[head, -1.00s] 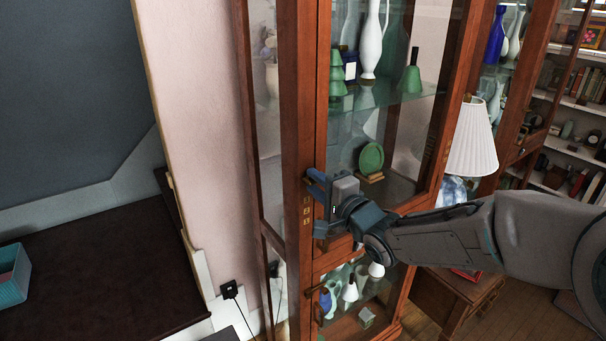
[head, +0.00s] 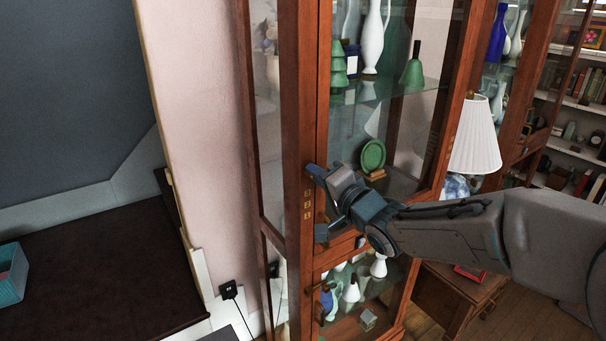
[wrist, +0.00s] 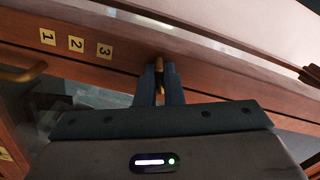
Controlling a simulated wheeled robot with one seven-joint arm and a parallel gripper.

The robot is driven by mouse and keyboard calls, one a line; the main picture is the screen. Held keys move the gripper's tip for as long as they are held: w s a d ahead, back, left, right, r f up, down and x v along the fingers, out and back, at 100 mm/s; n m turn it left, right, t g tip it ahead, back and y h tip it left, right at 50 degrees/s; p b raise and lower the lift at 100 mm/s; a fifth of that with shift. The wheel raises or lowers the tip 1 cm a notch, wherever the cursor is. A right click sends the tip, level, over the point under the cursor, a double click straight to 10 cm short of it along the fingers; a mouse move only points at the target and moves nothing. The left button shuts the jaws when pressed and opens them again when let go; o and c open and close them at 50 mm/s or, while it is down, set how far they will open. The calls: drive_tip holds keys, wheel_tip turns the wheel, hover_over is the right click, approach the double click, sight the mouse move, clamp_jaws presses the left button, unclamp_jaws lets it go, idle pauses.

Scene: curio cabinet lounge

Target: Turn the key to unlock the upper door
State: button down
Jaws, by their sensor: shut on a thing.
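The upper door (head: 322,70) is a tall wood-framed glass door of the curio cabinet, and it looks closed in the head view. My gripper (head: 314,172) is at the left stile of this door. In the wrist view my gripper (wrist: 160,82) has its two dark fingers shut on a small brass key (wrist: 160,70) at the wooden frame. Only a little of the key shows between the fingers; its keyhole is hidden. In the head view the gripper is tilted and covers the key.
Number plates 1, 2 and 3 (wrist: 76,44) are on the frame beside the key. Glass shelves behind the door hold vases and a green plate (head: 373,155). A lower glass door (head: 318,290) is below. A white lamp (head: 474,135) stands to the right.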

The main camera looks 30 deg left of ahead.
drive_tip(key=n+b, duration=0.8)
drive_tip(key=n, duration=0.5)
drive_tip(key=shift+w+r, duration=0.1)
drive_tip(key=shift+r, duration=0.05)
drive_tip(key=c, duration=1.8)
unclamp_jaws()
drive_tip(key=shift+o, duration=0.2)
drive_tip(key=shift+w+a, duration=0.1)
drive_tip(key=shift+w, duration=0.05)
drive_tip(key=o, duration=0.6)
drive_tip(key=shift+f, duration=0.2)
